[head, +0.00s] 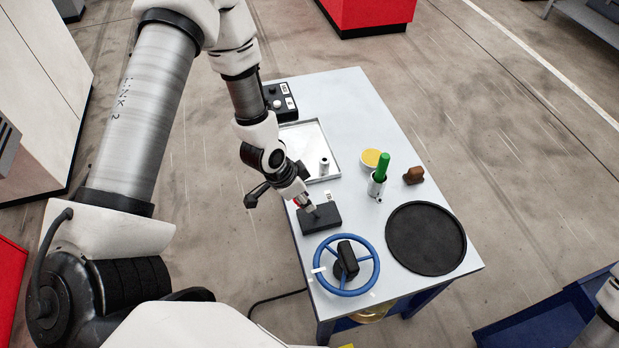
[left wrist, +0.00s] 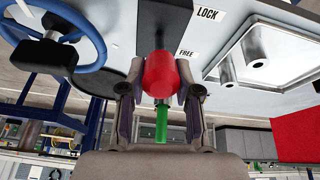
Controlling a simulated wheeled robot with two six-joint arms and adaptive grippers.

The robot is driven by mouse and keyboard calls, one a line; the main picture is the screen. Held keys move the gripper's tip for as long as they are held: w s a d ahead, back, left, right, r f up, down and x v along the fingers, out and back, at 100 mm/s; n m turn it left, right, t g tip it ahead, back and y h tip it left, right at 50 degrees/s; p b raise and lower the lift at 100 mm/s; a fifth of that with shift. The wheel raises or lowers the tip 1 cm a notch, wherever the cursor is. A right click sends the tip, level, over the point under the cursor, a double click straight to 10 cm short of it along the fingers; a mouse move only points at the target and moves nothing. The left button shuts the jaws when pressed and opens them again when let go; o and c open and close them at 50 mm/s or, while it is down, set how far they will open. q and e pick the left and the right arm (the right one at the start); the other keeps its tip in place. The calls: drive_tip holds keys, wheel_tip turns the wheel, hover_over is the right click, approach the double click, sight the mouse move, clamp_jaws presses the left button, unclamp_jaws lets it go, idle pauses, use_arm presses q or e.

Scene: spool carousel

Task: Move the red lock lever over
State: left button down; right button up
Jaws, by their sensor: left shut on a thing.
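The lock lever's red knob (left wrist: 160,74) sits between the two fingers of my left gripper (head: 309,207), which is shut on it. The lever stands on a black box (head: 322,220) near the left edge of the table. In the left wrist view, the knob is close to the FREE label (left wrist: 188,53). The LOCK label (left wrist: 207,14) lies farther up the picture. In the head view, the gripper hides most of the lever.
A blue handwheel (head: 322,281) stands just in front of the box. A black round tray (head: 426,238) is to the right. A metal cup (head: 376,187) with a green cylinder (head: 384,161), a yellow-topped bowl (head: 371,157) and a silver tray (head: 310,136) stand farther back.

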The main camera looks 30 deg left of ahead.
use_arm(q)
drive_tip(key=shift+s+a+f+t+h, duration=0.15)
drive_tip(key=shift+s+f+t+h, duration=0.2)
drive_tip(key=shift+s, duration=0.35)
drive_tip(key=c, duration=0.8)
unclamp_jaws()
drive_tip(key=shift+a, duration=0.15)
drive_tip(key=shift+a+r, duration=0.1)
drive_tip(key=shift+a, duration=0.05)
drive_tip(key=shift+w+r, duration=0.1)
drive_tip(key=shift+r, duration=0.05)
drive_tip(key=v, duration=0.7)
drive_tip(key=shift+s+a, duration=0.15)
drive_tip(key=shift+s, duration=0.15)
